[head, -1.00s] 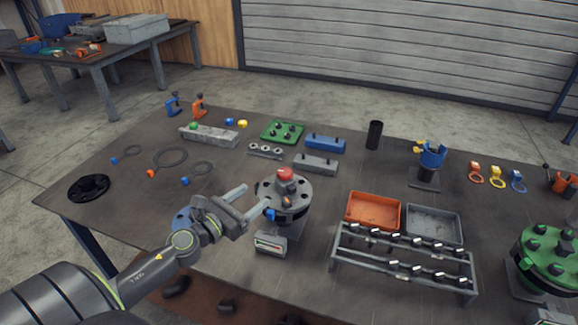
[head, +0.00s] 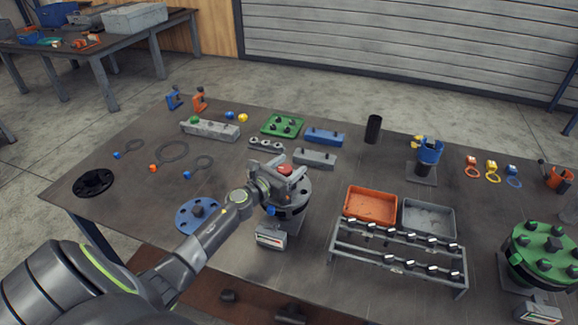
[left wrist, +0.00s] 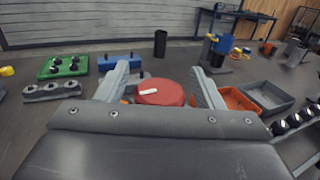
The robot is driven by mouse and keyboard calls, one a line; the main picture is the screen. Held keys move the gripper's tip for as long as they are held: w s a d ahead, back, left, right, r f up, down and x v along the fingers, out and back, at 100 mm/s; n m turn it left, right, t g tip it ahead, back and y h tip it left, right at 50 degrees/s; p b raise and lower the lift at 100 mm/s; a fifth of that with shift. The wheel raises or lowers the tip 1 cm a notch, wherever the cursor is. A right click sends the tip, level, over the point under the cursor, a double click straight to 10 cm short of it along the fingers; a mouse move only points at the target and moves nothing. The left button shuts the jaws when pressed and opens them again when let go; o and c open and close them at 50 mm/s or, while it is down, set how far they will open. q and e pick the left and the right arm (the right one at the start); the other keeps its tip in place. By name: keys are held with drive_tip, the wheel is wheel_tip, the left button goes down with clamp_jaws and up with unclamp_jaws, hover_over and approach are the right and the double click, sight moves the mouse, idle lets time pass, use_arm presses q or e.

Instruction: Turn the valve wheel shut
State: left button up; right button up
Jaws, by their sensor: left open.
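The red valve wheel (head: 286,169) is a small round red piece on top of a grey flanged pipe (head: 297,191) near the middle of the table. In the left wrist view the wheel (left wrist: 160,94) shows a white mark on its top. My left gripper (left wrist: 160,72) is open, with one finger on each side of the wheel. In the head view the gripper (head: 284,168) sits at the top of the flange and partly hides it. Whether the fingers touch the wheel I cannot tell. My right gripper is in neither view.
A grey box with a display (head: 271,237) stands in front of the flange. A blue flange disc (head: 190,218) lies to its left. A rack (head: 400,250) with orange (head: 370,204) and grey trays (head: 429,216) is to the right. A green flange (head: 541,250) stands at far right.

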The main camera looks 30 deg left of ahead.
use_arm(q)
drive_tip(key=shift+w, duration=0.1)
drive_tip(key=shift+c, duration=0.2)
